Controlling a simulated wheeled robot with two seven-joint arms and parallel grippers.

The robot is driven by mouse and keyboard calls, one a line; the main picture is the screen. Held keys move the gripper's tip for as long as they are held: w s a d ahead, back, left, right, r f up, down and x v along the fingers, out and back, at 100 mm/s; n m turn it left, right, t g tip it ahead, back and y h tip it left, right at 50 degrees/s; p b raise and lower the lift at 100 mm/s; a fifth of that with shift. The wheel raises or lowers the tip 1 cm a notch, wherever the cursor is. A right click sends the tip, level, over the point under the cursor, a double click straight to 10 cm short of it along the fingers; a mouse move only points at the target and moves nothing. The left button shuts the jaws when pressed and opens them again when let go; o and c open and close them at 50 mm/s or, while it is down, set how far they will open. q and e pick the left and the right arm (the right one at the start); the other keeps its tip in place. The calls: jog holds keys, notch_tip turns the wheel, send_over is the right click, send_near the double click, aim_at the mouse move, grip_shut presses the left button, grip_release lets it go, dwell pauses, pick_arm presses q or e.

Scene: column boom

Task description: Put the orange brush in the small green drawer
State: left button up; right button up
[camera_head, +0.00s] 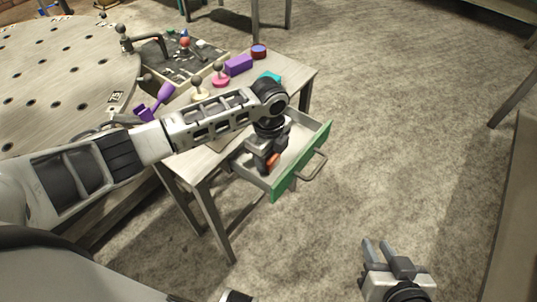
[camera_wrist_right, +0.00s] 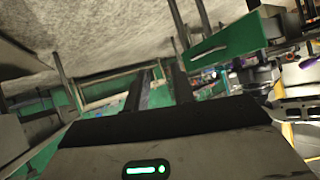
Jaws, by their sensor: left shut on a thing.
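The small green drawer (camera_head: 301,163) is pulled out of the small table; its green front and bar handle face right in the head view. My left gripper (camera_head: 268,164) points down over the open drawer and is shut on the orange brush (camera_head: 274,160). Only a small orange part of the brush shows beside the fingers; the rest is hidden by the gripper. I cannot tell whether the brush touches the drawer floor. My right gripper (camera_head: 377,243) is open and empty above the floor, apart from the drawer. Its fingers also show in the right wrist view (camera_wrist_right: 160,75).
The small table's top (camera_head: 300,84) holds a purple block (camera_head: 239,65), a pink knobbed piece (camera_head: 221,80), a round blue-and-red piece (camera_head: 259,51), a teal piece (camera_head: 270,77) and a purple tool (camera_head: 157,101). A large perforated round table (camera_head: 60,80) stands left. Floor right of the drawer is clear.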

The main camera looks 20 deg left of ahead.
pick_arm(q)
jog(key=o, duration=1)
jog(key=shift+f, duration=0.15)
jog(key=shift+c, duration=0.2)
notch_tip(320, 180, up, 12)
jog(key=p, duration=0.1)
jog(key=shift+r+p, duration=0.2)
jog(key=shift+p, duration=0.1)
